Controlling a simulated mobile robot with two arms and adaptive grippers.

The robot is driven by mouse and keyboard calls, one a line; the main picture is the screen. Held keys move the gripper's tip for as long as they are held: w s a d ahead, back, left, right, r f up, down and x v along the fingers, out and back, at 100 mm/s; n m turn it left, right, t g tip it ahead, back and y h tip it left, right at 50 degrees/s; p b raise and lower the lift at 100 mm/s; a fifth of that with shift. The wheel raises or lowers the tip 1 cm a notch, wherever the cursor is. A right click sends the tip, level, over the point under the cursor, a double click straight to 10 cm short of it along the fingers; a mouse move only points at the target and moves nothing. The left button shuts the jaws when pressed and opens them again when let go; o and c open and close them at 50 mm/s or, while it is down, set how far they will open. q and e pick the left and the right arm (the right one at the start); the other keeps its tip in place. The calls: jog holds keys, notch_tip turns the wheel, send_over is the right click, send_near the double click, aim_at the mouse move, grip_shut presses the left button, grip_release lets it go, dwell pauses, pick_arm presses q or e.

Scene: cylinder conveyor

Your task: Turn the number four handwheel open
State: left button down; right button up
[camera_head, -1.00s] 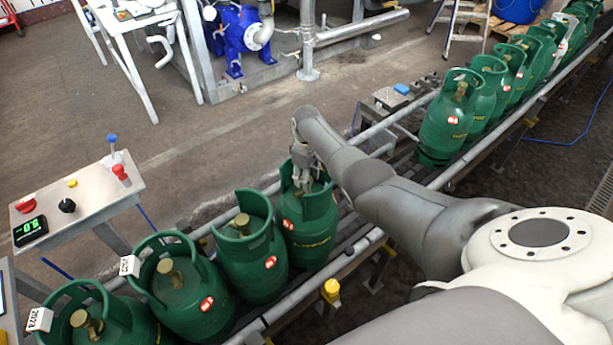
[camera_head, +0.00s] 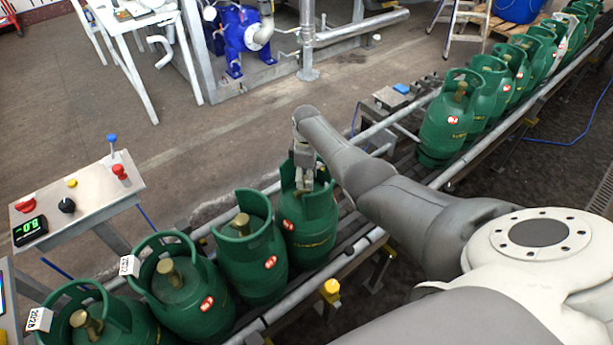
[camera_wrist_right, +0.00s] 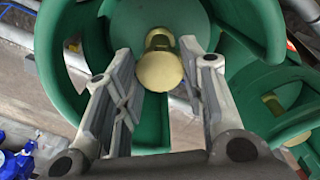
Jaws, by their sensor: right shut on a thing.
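The fourth green cylinder from the left (camera_head: 312,232) stands upright on the conveyor. My right gripper (camera_head: 304,180) reaches down inside its open collar from above. The green collar (camera_wrist_right: 75,70) curves around the fingers. In the head view the gripper and collar hide this handwheel. My left gripper is not in view.
Several other green cylinders line the conveyor, including the third one (camera_head: 250,265) close to the left and another (camera_head: 447,125) further right. A control panel (camera_head: 80,195) with a green display (camera_head: 29,228) stands at left. Conveyor rails (camera_head: 372,245) run below.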

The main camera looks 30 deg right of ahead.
jog(key=o, duration=1)
jog(key=shift+r, duration=0.1)
notch_tip(320, 180, up, 12)
dwell(0.6)
